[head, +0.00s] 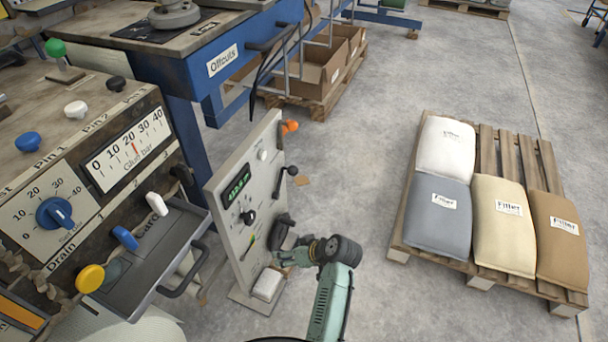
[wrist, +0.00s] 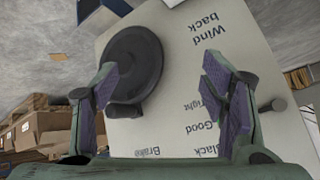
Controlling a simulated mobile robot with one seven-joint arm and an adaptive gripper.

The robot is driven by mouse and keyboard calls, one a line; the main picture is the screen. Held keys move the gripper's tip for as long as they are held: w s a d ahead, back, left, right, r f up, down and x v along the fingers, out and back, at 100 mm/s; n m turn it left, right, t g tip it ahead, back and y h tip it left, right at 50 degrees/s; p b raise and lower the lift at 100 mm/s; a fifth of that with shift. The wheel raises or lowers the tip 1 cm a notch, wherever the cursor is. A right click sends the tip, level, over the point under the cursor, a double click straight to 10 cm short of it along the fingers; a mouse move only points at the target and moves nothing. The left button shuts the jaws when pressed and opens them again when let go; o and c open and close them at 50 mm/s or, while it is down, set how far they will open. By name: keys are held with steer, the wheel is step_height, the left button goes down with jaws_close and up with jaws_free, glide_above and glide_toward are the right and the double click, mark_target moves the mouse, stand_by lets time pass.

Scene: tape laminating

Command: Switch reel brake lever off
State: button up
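The reel panel (head: 228,208) is a pale upright board with a green-lit display. A black-ended lever (head: 285,180) sticks out near its right edge; it appears to be the brake lever, but its label is unreadable in the head view. My gripper (head: 284,257) is lower, beside the panel's lower right. In the wrist view my gripper (wrist: 160,82) is open and empty, its purple-padded fingers apart in front of the panel.
A round black wheel (wrist: 132,65) with a knob lies near the left finger, beside "Wind back". It appears as a dark shape (head: 281,226) above my gripper. An orange knob (head: 290,126) sits higher. A control cabinet (head: 90,180) stands left; a sack pallet (head: 400,238) right.

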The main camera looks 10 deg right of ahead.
steer(key=w+d+r+m+t, duration=0.1)
steer(key=w+d+r+m, duration=0.1)
steer(key=r+m, duration=0.1)
steer(key=w+d+r+m+t, duration=0.2)
steer(key=r+m, duration=0.1)
steer(key=m, duration=0.2)
steer(key=w+d+r+m+t, duration=0.1)
steer(key=w+d+r+m, duration=0.1)
steer(key=d+r+m, duration=0.1)
steer(key=shift+d+m+t+h, duration=0.1)
steer(key=shift+m+t+h, duration=0.25)
steer(key=shift+m, duration=0.55)
steer(key=c, duration=0.6)
steer(key=d+r+m+t, duration=0.1)
steer(key=d+r+m, duration=0.1)
steer(key=m, duration=0.1)
steer(key=w+d+r+m+t+h, duration=0.1)
steer(key=d+r+m, duration=0.1)
steer(key=r+m, duration=0.1)
steer(key=w+d+r+m+t, duration=0.1)
steer(key=d+r+m, duration=0.1)
steer(key=m, duration=0.1)
steer(key=shift+w+r, duration=0.1)
steer(key=shift+r, duration=0.05)
steer(key=c, duration=0.7)
steer(key=shift+d+r+m, duration=0.3)
steer(key=shift+r+m, duration=0.05)
steer(key=shift+m, duration=0.15)
jaws_close()
